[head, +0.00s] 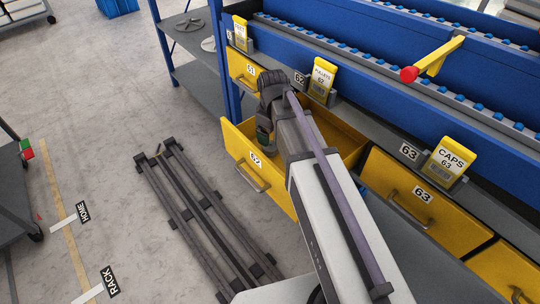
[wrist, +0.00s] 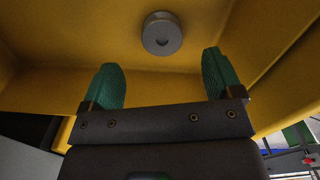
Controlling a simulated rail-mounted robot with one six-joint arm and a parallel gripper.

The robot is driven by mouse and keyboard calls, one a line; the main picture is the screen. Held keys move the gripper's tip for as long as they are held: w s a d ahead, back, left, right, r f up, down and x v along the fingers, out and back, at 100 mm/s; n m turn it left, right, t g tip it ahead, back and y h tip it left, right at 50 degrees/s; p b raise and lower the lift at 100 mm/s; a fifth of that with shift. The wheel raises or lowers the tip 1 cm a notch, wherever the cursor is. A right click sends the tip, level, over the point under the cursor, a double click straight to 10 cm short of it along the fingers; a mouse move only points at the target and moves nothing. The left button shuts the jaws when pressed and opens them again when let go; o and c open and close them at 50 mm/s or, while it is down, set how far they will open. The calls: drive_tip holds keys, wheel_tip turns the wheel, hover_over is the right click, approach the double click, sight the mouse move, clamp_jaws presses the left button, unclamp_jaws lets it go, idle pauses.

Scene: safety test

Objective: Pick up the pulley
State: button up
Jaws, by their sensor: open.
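The pulley (wrist: 162,33) is a small grey disc with a dark centre hole. In the wrist view it lies on the yellow floor of the open drawer 62 (head: 255,172). My gripper (wrist: 158,68) is open, with its two green fingers apart and nothing between them. The pulley shows beyond the fingertips, roughly in line with the gap and apart from both fingers. In the head view my gripper (head: 264,137) is over the drawer, and my arm hides much of the drawer's inside and the pulley.
A yellow PULLEYS 62 tag (head: 321,80) stands behind the drawer. Drawer 63 (head: 420,200) to the right and drawer 61 (head: 245,72) to the left look shut. Drawer walls surround the pulley's space. A blue rack post (head: 224,75) stands left of drawer 61.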

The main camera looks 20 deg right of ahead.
sight(270, 147)
drive_tip(key=f+b, duration=0.4)
drive_tip(key=f, duration=0.1)
drive_tip(key=f+b, duration=0.2)
drive_tip(key=shift+w+a+f, duration=0.15)
drive_tip(key=shift+a+f, duration=0.15)
drive_tip(key=shift+f, duration=0.1)
drive_tip(key=shift+r, duration=0.25)
drive_tip(key=c, duration=1)
drive_tip(key=shift+c, duration=0.2)
